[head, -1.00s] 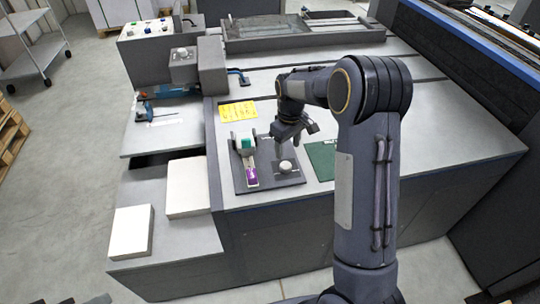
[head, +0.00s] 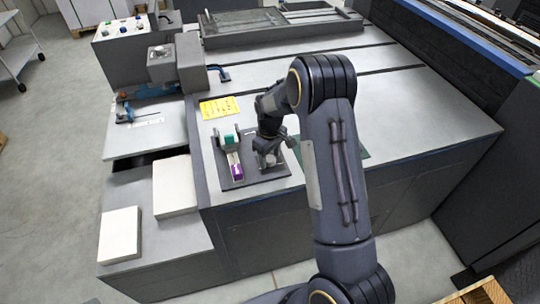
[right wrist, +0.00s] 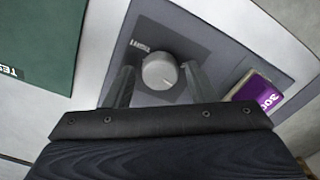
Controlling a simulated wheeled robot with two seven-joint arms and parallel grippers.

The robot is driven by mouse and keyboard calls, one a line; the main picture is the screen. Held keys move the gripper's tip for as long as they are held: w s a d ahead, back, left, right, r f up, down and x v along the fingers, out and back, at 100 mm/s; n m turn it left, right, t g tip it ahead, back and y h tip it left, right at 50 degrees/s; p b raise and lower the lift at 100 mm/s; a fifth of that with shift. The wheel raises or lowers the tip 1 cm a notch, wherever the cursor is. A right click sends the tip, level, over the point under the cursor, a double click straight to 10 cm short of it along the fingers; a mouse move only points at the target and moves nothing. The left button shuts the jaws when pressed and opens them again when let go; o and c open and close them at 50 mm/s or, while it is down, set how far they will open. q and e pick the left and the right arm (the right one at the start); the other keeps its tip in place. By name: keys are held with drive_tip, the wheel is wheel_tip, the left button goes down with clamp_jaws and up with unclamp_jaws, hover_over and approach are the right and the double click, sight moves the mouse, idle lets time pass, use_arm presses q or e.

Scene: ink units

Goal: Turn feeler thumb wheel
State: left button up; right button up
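The thumb wheel is a small round light-grey knob (right wrist: 160,72) with a pointer mark, on a dark plate (right wrist: 205,45) with a small printed label beside it. My right gripper (right wrist: 160,84) is open, one finger on each side of the knob, with a visible gap on both sides. Whether the fingertips reach down to the plate is hard to tell. In the head view my right gripper (head: 268,158) is over the right part of the dark plate (head: 236,184) and mostly hides the knob. My left gripper is not in view.
A purple-labelled block (head: 236,171) and a green block (head: 230,139) sit on the plate's left side. A yellow label (head: 219,107) lies behind. A dark green sheet (right wrist: 40,40) lies on the other side of the knob. White paper stacks (head: 120,233) stand at the lower left.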

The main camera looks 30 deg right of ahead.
sight(270, 158)
drive_tip(key=c, duration=0.8)
drive_tip(key=shift+f+m+b, duration=0.1)
drive_tip(key=shift+m+b, duration=0.35)
drive_tip(key=shift+m, duration=0.25)
drive_tip(key=m, duration=0.2)
drive_tip(key=shift+m+b, duration=0.3)
drive_tip(key=shift+m, duration=0.1)
drive_tip(key=o, duration=1)
drive_tip(key=shift+r+b, duration=0.3)
drive_tip(key=shift+r, duration=3.75)
